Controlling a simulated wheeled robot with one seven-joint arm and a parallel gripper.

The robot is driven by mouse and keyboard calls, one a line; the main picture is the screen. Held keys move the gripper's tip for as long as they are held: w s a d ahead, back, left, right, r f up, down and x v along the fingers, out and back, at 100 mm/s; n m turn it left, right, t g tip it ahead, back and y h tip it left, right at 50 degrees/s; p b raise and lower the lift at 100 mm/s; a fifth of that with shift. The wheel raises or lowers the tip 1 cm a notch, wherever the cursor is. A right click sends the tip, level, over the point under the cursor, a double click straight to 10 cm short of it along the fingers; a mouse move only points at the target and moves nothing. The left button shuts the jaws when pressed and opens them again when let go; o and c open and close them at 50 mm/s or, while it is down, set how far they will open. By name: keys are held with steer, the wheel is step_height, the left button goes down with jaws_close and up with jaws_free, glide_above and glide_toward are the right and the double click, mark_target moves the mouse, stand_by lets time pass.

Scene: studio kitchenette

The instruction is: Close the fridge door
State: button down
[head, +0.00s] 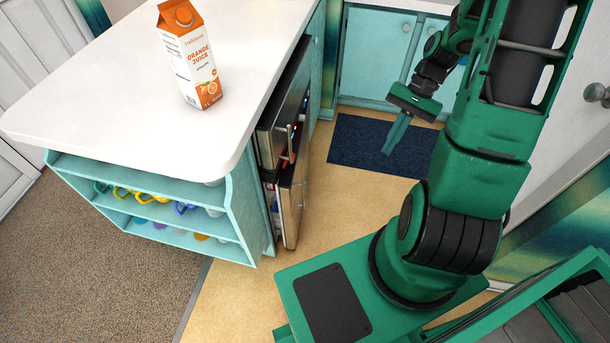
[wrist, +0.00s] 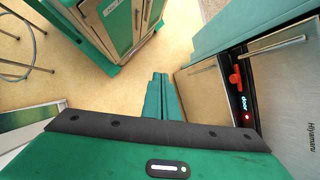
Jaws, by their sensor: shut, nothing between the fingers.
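A steel fridge door (head: 291,205) stands a little out from the kitchen island's side in the head view. A gap shows beside it, with stored items (head: 272,200) inside, so it looks ajar. In the wrist view, I take the tan-reflecting panel (wrist: 203,88) at right to be this door. My gripper (head: 388,150) is shut and empty, pointing down over the floor to the right of the island, apart from the door. Its fingers (wrist: 162,82) also show together in the wrist view, left of the panel. The hinge side is unclear.
A steel panel marked Hiyamaru (wrist: 293,105) adjoins a dark strip with a red part (wrist: 235,77). An orange juice carton (head: 190,55) stands on the white counter (head: 105,80). Mug shelves (head: 150,212) face the front. A dark blue mat (head: 360,150) lies on the open floor.

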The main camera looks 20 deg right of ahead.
step_height(320, 180, down, 13)
steer(key=w+a+m+t+y, duration=0.2)
steer(key=w+m+y, duration=0.1)
steer(key=m+y, duration=0.15)
steer(key=m+t+y, duration=0.6)
steer(key=m+t, duration=0.3)
glide_toward(291, 175)
steer(key=shift+h, duration=0.25)
steer(key=w+a, duration=0.1)
steer(key=w+a+f, duration=0.1)
steer(key=w+a, duration=0.2)
steer(key=shift+f, duration=0.3)
